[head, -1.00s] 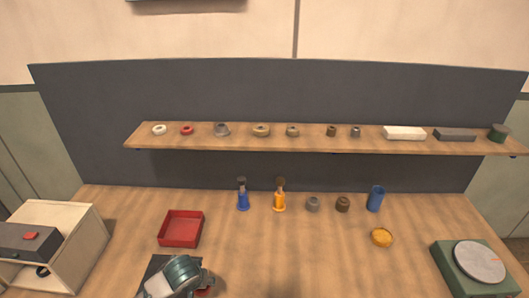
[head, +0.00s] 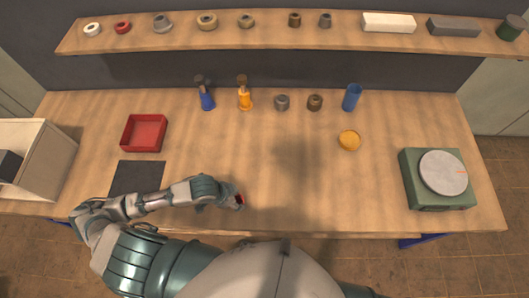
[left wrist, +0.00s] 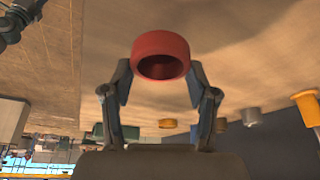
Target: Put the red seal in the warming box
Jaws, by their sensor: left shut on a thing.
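The red seal (left wrist: 160,44) is a thick red ring. My left gripper (head: 238,201) is shut on it, and it shows small and partly hidden at the fingertips in the head view (head: 239,198). In the left wrist view the two fingers (left wrist: 160,80) hold the ring from both sides, its hole facing the camera. The gripper is over the front part of the table, right of the dark mat. The pale open box (head: 50,163) at the far left looks like the warming box, with a dark block (head: 9,163) at its left. My right gripper does not show clearly.
A red tray (head: 144,133) and dark mat (head: 137,178) lie between box and gripper. Bottles (head: 245,97), small parts and a blue cup (head: 352,97) stand behind. A green scale (head: 437,178) is at right. The shelf (head: 200,42) holds another red ring (head: 123,27).

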